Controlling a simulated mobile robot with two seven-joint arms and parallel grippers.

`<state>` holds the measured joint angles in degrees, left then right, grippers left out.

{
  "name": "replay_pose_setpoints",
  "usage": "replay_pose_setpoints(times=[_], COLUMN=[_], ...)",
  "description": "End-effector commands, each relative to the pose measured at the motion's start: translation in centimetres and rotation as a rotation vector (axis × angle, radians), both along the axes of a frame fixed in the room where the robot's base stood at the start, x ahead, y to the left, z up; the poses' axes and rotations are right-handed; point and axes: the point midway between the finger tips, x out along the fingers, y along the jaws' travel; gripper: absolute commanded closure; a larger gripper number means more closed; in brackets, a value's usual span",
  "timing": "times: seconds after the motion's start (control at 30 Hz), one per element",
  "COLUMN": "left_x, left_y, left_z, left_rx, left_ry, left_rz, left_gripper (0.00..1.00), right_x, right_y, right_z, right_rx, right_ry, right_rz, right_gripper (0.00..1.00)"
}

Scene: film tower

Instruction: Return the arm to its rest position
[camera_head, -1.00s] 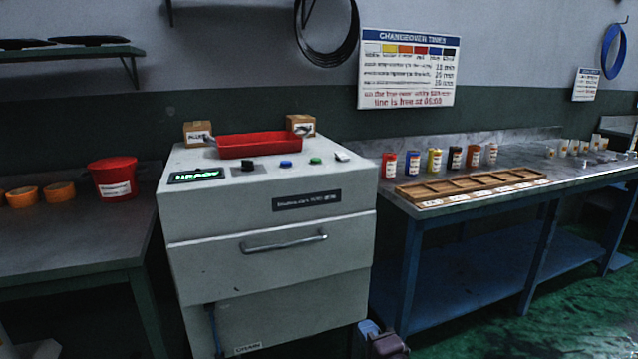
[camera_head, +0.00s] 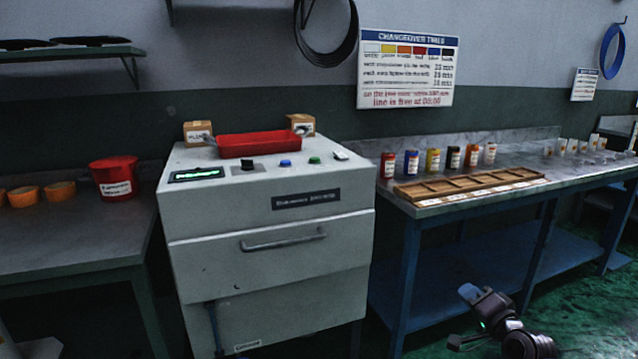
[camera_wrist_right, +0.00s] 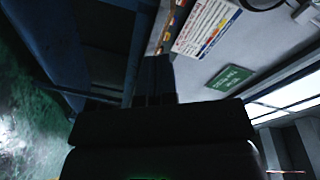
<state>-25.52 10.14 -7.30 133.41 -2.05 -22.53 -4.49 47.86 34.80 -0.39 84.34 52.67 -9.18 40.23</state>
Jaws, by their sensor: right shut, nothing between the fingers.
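My right gripper (camera_head: 469,292) is low in the head view, right of the grey machine and in front of the blue bench legs. Its bluish fingertips point up and to the left, and it is shut with nothing held. In the right wrist view the dark shut fingers (camera_wrist_right: 155,78) point up the picture. My left gripper is not in view.
The grey machine (camera_head: 265,222) carries a red tray (camera_head: 260,150). The blue bench (camera_head: 455,210) holds several bottles and a wooden rack (camera_head: 470,187). A red bucket (camera_head: 114,172) stands on the left table. Green floor (camera_head: 590,310) is open at lower right.

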Motion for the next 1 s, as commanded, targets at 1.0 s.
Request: replay_pose_setpoints(times=[1.0], left_x=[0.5], left_y=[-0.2], left_z=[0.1], left_rx=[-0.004], left_ry=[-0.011], left_rz=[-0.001], left_gripper=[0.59], right_x=[-36.7], right_y=[0.9], right_z=[-16.8], right_rx=[-1.100], right_ry=[0.205], right_rz=[0.353], right_gripper=[1.00])
